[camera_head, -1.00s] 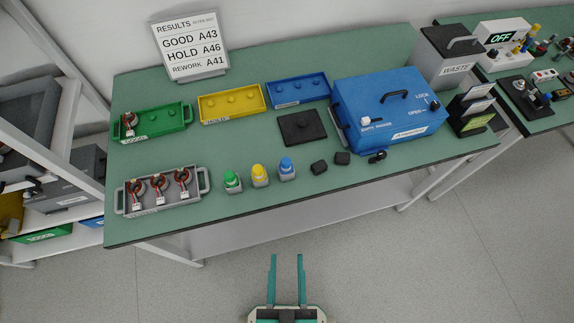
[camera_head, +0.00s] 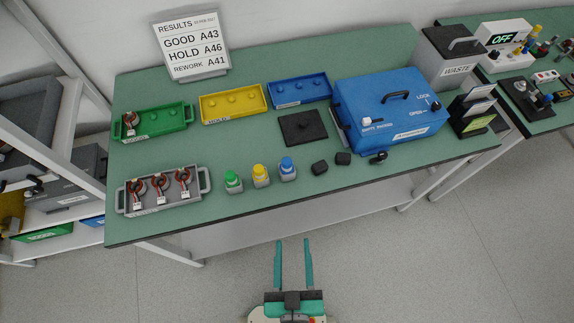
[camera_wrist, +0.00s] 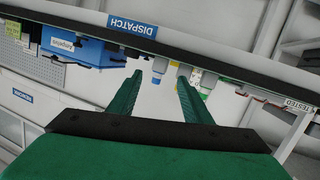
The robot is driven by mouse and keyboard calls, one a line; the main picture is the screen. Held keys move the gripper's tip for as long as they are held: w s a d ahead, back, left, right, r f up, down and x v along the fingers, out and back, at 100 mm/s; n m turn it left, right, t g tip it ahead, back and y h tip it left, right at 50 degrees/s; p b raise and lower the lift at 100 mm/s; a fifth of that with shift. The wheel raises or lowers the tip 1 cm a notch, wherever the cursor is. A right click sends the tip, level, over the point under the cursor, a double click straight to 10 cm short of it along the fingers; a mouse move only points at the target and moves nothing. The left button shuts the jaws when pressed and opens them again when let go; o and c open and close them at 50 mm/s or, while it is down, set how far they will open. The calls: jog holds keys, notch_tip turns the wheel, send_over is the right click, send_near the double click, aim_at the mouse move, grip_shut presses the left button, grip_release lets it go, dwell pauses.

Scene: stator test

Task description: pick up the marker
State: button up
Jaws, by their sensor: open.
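Three small grey-bodied pieces with coloured caps, which look like markers, stand in a row near the table's front edge in the head view: green (camera_head: 232,182), yellow (camera_head: 260,175) and blue (camera_head: 288,168). I cannot tell which one is the task's marker. My gripper (camera_head: 293,243) is open and empty, in front of the table edge and below the row in the picture.
A grey tray (camera_head: 163,208) with several copper-wound parts stands left of the row. Green (camera_head: 160,128), yellow (camera_head: 232,116) and blue (camera_head: 300,103) trays, a black pad (camera_head: 302,140) and a blue box (camera_head: 390,130) stand behind.

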jog(key=w+d+r+n+t+h, duration=0.1)
jog(key=w+d+r+h, duration=0.2)
jog(key=w, duration=0.5)
jog(key=w+d+r+n, duration=0.2)
jog(key=w+d+r, duration=0.25)
jog(key=w, duration=0.35)
jog(key=w+d+r+n+t+h, duration=0.1)
jog(key=w+d+r+h, duration=0.1)
jog(key=w+d, duration=0.45)
jog(key=w+d+r+m+g+h, duration=0.4)
jog(key=d+r+m+h, duration=0.1)
jog(key=r, duration=0.4)
jog(key=w+d+r+m+g+h, duration=0.4)
jog(key=d+r+m+h, duration=0.15)
jog(key=r, duration=0.25)
jog(key=m+g+y, duration=0.4)
jog(key=g+y, duration=0.6)
jog(key=y, duration=0.5)
send_over(287, 161)
notch_tip(287, 161, down, 10)
jog(key=shift+n, duration=0.25)
notch_tip(287, 161, down, 11)
jog(key=shift+r, duration=0.1)
